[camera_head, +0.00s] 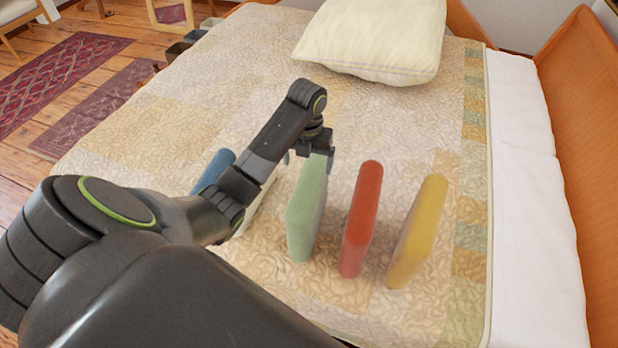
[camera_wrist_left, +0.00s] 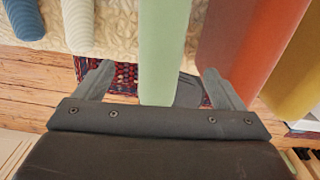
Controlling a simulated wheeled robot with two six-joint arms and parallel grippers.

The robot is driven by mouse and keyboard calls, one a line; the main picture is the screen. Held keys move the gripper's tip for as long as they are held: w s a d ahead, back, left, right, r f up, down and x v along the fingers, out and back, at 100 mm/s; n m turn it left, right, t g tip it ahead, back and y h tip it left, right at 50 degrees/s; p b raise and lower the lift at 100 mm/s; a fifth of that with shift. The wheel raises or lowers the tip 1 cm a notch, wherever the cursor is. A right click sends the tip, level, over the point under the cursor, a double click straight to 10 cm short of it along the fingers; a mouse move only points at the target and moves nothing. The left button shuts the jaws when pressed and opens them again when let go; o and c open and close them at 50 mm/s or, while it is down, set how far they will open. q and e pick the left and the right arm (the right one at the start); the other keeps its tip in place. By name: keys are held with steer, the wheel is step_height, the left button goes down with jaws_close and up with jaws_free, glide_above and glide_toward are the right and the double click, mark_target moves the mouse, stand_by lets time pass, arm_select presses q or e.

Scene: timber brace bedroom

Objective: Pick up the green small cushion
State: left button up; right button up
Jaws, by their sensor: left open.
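The green small cushion (camera_head: 307,212) stands on edge on the bed, in a row with other cushions. My left gripper (camera_head: 308,154) is open above the far upper end of the green cushion in the head view. In the left wrist view the green cushion (camera_wrist_left: 164,50) runs down between the two spread fingers (camera_wrist_left: 158,86), with a gap on each side. Whether a finger touches it cannot be told. My right gripper is not in view.
A red cushion (camera_head: 361,220) and a yellow cushion (camera_head: 417,232) stand to the right of the green one. A blue cushion (camera_head: 213,171) and a partly hidden cream cushion (camera_wrist_left: 78,25) are to its left. A large cream pillow (camera_head: 375,40) lies farther back on the bed (camera_head: 235,70).

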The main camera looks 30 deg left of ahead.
mark_target(309, 177)
arm_select(q)
step_height(309, 177, down, 3)
steer(key=shift+r+b, duration=0.1)
steer(key=shift+b, duration=0.9)
steer(key=shift+w+f, duration=0.1)
steer(key=shift+f, duration=0.45)
steer(key=f, duration=0.3)
steer(key=shift+w, duration=0.25)
steer(key=shift+f, duration=0.6)
steer(key=shift+r, duration=0.1)
steer(key=c, duration=1.7)
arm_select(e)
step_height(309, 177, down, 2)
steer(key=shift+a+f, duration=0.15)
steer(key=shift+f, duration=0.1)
arm_select(q)
steer(key=shift+c, duration=0.2)
